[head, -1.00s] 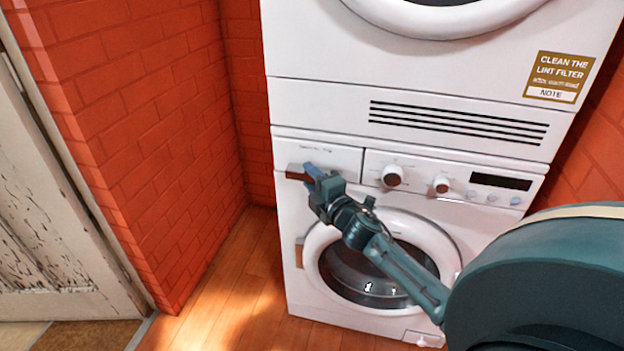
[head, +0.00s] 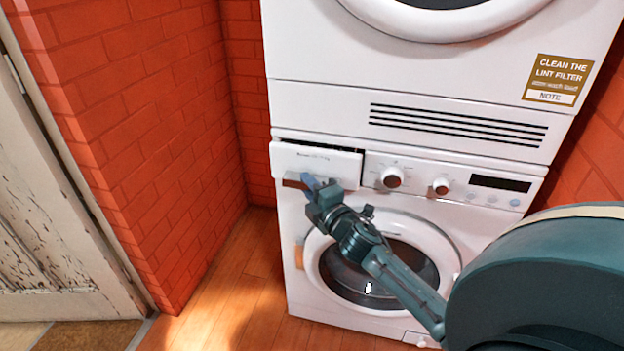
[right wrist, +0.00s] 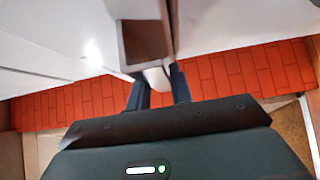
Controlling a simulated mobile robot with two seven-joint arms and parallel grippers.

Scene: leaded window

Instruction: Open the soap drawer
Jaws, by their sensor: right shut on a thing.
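The soap drawer (head: 318,162) is the white panel at the upper left of the lower washing machine (head: 340,215). It stands a little way out, with a dark gap along its top edge. My right gripper (head: 311,184) is shut on this handle. In the right wrist view the handle (right wrist: 146,42) reaches down to between the two fingers (right wrist: 158,88); the exact contact is partly hidden. My left gripper is not in view.
A dryer with a vent grille (head: 455,125) sits above the washer. The control panel with knobs (head: 392,178) is right of the drawer, and the round door (head: 425,235) is below. A red brick wall (head: 150,120) stands at the left. Wooden floor (head: 245,270) is clear in front of it.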

